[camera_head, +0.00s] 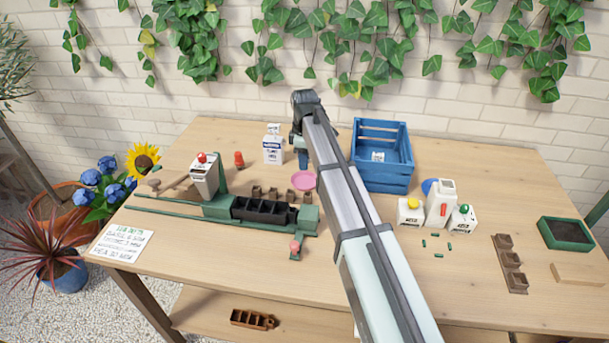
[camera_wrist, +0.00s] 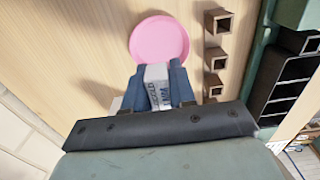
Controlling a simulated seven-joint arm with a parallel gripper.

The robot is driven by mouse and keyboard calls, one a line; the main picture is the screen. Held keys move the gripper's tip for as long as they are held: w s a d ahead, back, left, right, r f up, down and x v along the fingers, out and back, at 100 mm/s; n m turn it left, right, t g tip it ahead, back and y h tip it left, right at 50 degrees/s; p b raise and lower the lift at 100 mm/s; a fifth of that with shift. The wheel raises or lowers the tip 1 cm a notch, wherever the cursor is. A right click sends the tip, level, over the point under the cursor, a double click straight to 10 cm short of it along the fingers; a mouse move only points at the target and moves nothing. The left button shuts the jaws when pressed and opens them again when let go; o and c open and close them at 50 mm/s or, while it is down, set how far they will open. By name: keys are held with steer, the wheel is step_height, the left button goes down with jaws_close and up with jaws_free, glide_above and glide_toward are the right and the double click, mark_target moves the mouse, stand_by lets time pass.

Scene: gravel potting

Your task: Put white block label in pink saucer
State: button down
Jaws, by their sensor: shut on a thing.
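The pink saucer (camera_head: 303,180) lies flat on the table, partly behind my arm in the head view. It also shows in the wrist view (camera_wrist: 160,40), and it looks empty there. My gripper (camera_head: 303,162) is just behind the saucer in the head view. In the wrist view my gripper (camera_wrist: 157,80) is shut on the white block label (camera_wrist: 157,88), which has dark printing and sits between the two blue fingers. The block is near the saucer's edge; its height above the table is unclear. In the head view I cannot make out the block.
A blue crate (camera_head: 382,180) stands right of my gripper. A white container (camera_head: 273,149) stands behind left. A green-framed black tray (camera_head: 264,211) and small brown pots (camera_wrist: 216,55) are beside the saucer. White containers (camera_head: 439,201) stand at right.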

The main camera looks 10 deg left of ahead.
mark_target(304, 182)
steer(key=shift+f, duration=3.05)
steer(key=c, duration=0.9)
jaws_free()
steer(key=shift+f, duration=0.15)
steer(key=shift+c, duration=0.2)
step_height(304, 182, up, 12)
steer(key=shift+r, duration=0.2)
